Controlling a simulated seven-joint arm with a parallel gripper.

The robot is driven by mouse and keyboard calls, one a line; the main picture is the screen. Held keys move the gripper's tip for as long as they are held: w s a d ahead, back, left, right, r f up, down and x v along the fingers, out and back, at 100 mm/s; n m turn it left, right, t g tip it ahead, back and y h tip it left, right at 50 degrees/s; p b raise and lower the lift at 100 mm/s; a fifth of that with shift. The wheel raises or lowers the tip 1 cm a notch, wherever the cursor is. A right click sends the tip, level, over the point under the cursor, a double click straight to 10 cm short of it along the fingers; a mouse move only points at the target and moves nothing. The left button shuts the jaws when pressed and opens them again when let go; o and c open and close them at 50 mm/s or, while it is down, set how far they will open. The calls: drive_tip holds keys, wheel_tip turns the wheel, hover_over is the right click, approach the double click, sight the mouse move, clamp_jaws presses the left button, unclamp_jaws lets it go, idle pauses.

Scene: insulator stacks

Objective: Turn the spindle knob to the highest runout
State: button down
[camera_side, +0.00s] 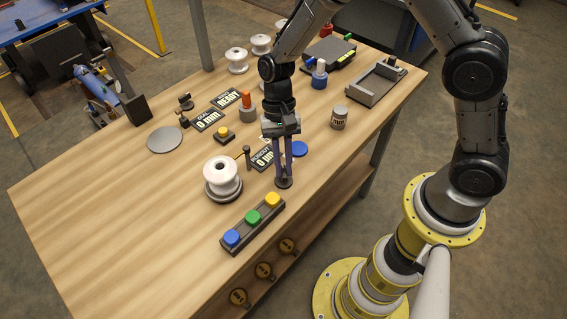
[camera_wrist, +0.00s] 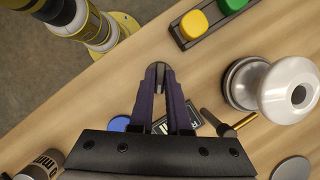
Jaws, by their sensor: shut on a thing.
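A white insulator (camera_side: 221,172) stands upright on a dark round spindle base (camera_side: 224,192) in the side view; it also shows at the right of the wrist view (camera_wrist: 290,88). My gripper (camera_side: 284,180) points down with its purple fingers shut on a small dark spindle knob (camera_side: 284,185) at the table's front. In the wrist view the fingertips (camera_wrist: 160,68) close around the knob, mostly hidden between them. A dark post with a brass-coloured probe (camera_side: 246,152) stands beside the insulator. The runout display (camera_side: 262,158) is partly hidden by my gripper and seems to read 0.
A strip with blue, green and yellow buttons (camera_side: 252,226) lies in front of the insulator. A blue disc (camera_side: 299,149) and a labelled can (camera_side: 339,118) are right of my gripper. Displays reading READY (camera_side: 227,98) and DIAL 0 mm (camera_side: 207,121) lie behind. The table's left is clear.

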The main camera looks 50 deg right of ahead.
idle(0.3)
drive_tip(key=c, duration=0.9)
unclamp_jaws()
drive_tip(key=v, duration=1.4)
